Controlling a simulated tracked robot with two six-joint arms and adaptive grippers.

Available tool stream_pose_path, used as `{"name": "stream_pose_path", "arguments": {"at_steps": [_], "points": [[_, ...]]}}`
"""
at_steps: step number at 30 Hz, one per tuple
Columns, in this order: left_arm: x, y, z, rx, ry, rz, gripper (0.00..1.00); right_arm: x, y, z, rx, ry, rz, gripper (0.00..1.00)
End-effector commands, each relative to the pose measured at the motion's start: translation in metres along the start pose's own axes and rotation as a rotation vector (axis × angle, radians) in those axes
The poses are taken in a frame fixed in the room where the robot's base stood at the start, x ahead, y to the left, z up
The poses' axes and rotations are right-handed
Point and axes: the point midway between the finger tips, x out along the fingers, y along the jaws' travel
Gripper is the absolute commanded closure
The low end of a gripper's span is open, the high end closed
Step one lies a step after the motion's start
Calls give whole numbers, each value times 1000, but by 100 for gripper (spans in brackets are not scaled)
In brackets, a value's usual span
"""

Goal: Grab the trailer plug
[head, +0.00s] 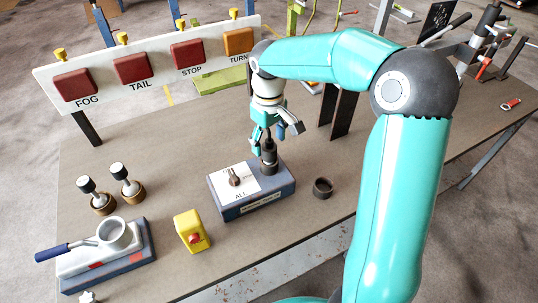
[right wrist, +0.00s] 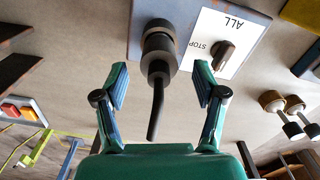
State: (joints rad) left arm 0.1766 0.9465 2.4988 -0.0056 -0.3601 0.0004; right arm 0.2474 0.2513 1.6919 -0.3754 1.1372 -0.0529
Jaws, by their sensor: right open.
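The trailer plug (head: 269,157) is a dark grey stepped cylinder standing upright at the right end of a blue-grey box (head: 262,206). My right gripper (head: 272,133) is over the plug, pointing down, with its fingers apart. In the right wrist view the plug (right wrist: 158,48) lies ahead, roughly centred between the open fingers of my right gripper (right wrist: 161,80). A short bent dark cable (right wrist: 155,112) runs from the plug back between the fingers. I see no finger contact. A brown selector knob (head: 234,177) is on the box's white label, beside the plug. My left gripper is out of view.
A dark ring (head: 323,187) stands right of the box. A yellow box with a red button (head: 192,231) and a blue-handled fixture (head: 105,252) are to the left. A lamp board (head: 150,62) stands behind. Bare table lies between them.

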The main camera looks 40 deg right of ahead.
Motion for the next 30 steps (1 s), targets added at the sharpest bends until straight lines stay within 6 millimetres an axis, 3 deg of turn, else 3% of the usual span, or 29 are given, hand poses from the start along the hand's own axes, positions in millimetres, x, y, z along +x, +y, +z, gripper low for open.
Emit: {"name": "stream_pose_path", "arguments": {"at_steps": [6, 15, 27, 30], "points": [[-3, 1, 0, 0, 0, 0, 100, 29, 1, 1, 0, -4, -1, 30], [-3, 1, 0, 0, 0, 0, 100, 33, 1, 1, 1, 0, -1, 31], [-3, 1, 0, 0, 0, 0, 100, 32, 1, 1, 1, 0, 0, 97], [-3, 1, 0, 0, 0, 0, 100, 32, 1, 0, 1, 1, 0, 98]]}}
